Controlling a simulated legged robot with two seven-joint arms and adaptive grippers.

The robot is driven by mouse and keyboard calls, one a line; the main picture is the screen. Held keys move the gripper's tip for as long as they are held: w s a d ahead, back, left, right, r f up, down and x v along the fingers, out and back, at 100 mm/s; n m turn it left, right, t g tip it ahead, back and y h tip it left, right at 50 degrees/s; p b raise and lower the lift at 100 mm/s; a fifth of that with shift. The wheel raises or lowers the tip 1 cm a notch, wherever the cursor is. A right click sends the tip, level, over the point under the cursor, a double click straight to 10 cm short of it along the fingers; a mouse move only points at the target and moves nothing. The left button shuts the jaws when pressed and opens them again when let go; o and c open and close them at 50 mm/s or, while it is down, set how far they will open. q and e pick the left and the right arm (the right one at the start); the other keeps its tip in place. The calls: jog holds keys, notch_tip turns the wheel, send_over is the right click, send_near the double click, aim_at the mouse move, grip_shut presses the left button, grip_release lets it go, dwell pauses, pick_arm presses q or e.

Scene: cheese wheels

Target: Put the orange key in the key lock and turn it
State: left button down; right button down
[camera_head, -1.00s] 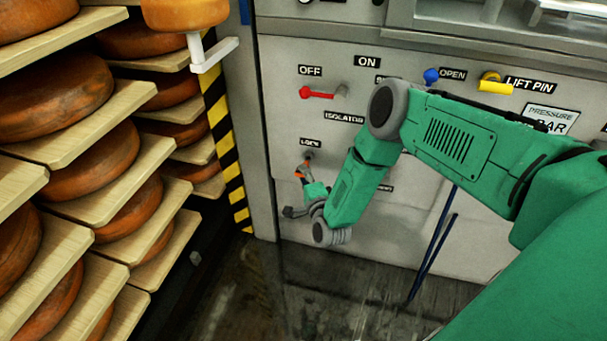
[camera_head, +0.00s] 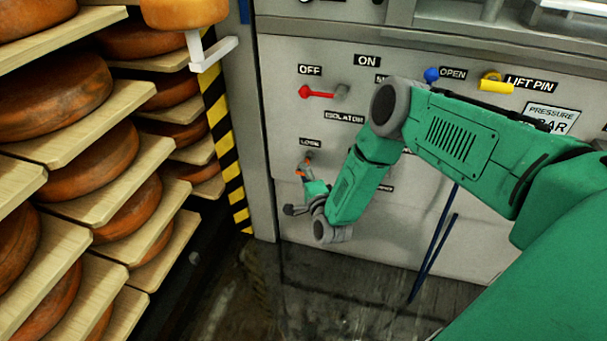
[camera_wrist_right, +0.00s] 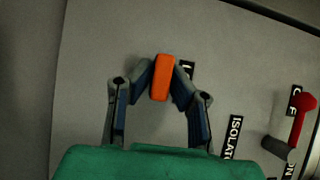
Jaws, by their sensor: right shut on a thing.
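The orange key (camera_wrist_right: 162,78) is held between the two fingers of my right gripper (camera_wrist_right: 163,85) in the right wrist view. In the head view my right gripper (camera_head: 305,172) is at the grey panel, just below the lock label (camera_head: 310,142), with a bit of orange showing at its tip. The key lock itself is hidden behind the key and gripper, so I cannot tell how far the key is in. My left gripper is not in view.
A red isolator handle (camera_head: 318,93) sits on the panel (camera_head: 420,190) above, between OFF and ON labels. A blue knob (camera_head: 431,75) and a yellow lift pin (camera_head: 495,84) are further right. Shelves of cheese wheels (camera_head: 55,90) stand at the left.

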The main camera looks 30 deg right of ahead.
jog(key=shift+w+d+b, duration=0.55)
jog(key=shift+w+d, duration=0.15)
jog(key=shift+d, duration=0.1)
jog(key=c, duration=1.4)
grip_release()
jog(key=shift+c, duration=0.2)
jog(key=shift+s+a, duration=0.1)
jog(key=shift+s, duration=0.35)
jog(key=v, duration=1.1)
jog(key=shift+f, duration=0.1)
